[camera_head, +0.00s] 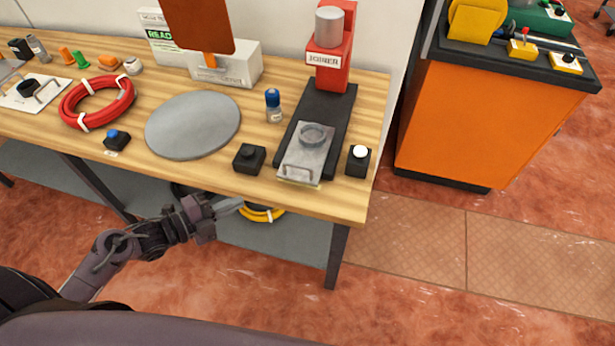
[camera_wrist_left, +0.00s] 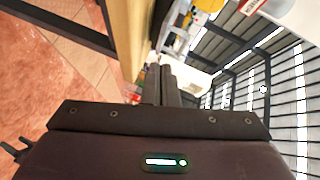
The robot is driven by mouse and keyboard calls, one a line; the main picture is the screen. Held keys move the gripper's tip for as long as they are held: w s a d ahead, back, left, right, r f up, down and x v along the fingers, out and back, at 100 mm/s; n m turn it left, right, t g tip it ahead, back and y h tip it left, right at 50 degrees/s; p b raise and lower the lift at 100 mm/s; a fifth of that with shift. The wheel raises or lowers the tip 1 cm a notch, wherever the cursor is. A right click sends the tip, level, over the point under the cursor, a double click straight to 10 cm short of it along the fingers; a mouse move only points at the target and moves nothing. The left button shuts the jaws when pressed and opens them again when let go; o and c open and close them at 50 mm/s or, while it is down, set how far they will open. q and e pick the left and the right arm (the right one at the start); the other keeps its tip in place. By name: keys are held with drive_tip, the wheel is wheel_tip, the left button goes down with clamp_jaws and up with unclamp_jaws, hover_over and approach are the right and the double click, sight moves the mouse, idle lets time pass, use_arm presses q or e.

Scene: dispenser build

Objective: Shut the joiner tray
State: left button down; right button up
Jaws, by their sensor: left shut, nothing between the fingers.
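The red joiner press (camera_head: 330,66) stands at the right end of the wooden table on a dark base (camera_head: 337,105). Its grey metal joiner tray (camera_head: 302,164), with a round ring on it, sits at the front of the base and reaches out to the table's front edge. My left gripper (camera_head: 238,204) is in front of and below the table edge, left of the tray and apart from it. Its fingers (camera_wrist_left: 163,85) are together and empty in the left wrist view. My right gripper does not show.
A black button box (camera_head: 249,158) stands left of the tray, and one with a white button (camera_head: 358,161) stands right of it. A blue-capped bottle (camera_head: 273,106), a grey disc (camera_head: 193,125) and a red cable coil (camera_head: 97,102) are further left. An orange cabinet (camera_head: 480,120) stands right.

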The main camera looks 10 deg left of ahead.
use_arm(q)
drive_tip(key=d+r+m+h, duration=0.2)
drive_tip(key=d+r+m, duration=0.1)
drive_tip(key=r, duration=0.2)
drive_tip(key=p, duration=0.3)
approach(301, 168)
drive_tip(key=shift+g, duration=0.4)
drive_tip(key=shift+r+x, duration=0.2)
drive_tip(key=shift+x, duration=2.7)
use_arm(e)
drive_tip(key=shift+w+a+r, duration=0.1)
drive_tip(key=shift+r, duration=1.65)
use_arm(q)
drive_tip(key=shift+w, duration=0.1)
drive_tip(key=shift+a, duration=0.1)
